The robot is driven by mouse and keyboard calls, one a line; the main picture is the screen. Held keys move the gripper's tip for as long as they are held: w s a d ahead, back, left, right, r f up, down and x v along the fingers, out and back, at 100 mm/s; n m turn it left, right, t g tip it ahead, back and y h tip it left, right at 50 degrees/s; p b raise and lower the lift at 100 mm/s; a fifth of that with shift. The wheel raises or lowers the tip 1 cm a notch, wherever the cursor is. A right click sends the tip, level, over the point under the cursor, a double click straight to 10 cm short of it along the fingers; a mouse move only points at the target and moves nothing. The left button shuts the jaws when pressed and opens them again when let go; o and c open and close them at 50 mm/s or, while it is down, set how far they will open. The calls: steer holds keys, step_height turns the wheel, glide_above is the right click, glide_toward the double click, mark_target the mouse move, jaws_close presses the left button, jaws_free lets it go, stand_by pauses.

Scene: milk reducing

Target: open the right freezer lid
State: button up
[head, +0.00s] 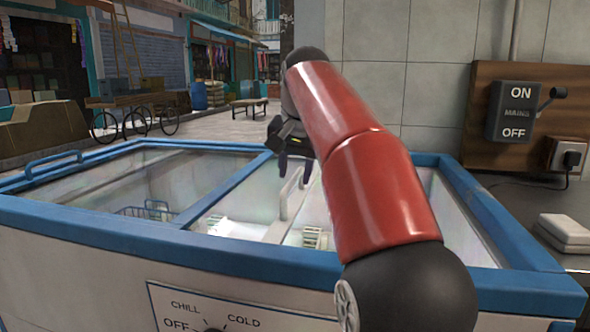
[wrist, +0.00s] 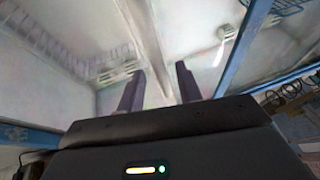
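The chest freezer (head: 110,232) has a white body and a blue frame. Its left lid (head: 75,189) has a clear pane and a blue handle (head: 53,163) at the far left. My gripper (head: 296,168) points down over the right section. In the wrist view my gripper (wrist: 160,72) has its fingers apart with nothing held. A pale divider (wrist: 148,45) shows beyond the fingers.
A wire basket (head: 146,210) shows through the left pane. The control panel (head: 215,312) is on the freezer's front. At right, a wooden board with the mains switch (head: 514,111) is on the tiled wall, above a dark counter with a white stack (head: 566,230).

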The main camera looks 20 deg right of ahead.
steer(key=v, duration=0.7)
steer(key=shift+r+p, duration=0.35)
steer(key=shift+r, duration=0.05)
steer(key=shift+s, duration=0.2)
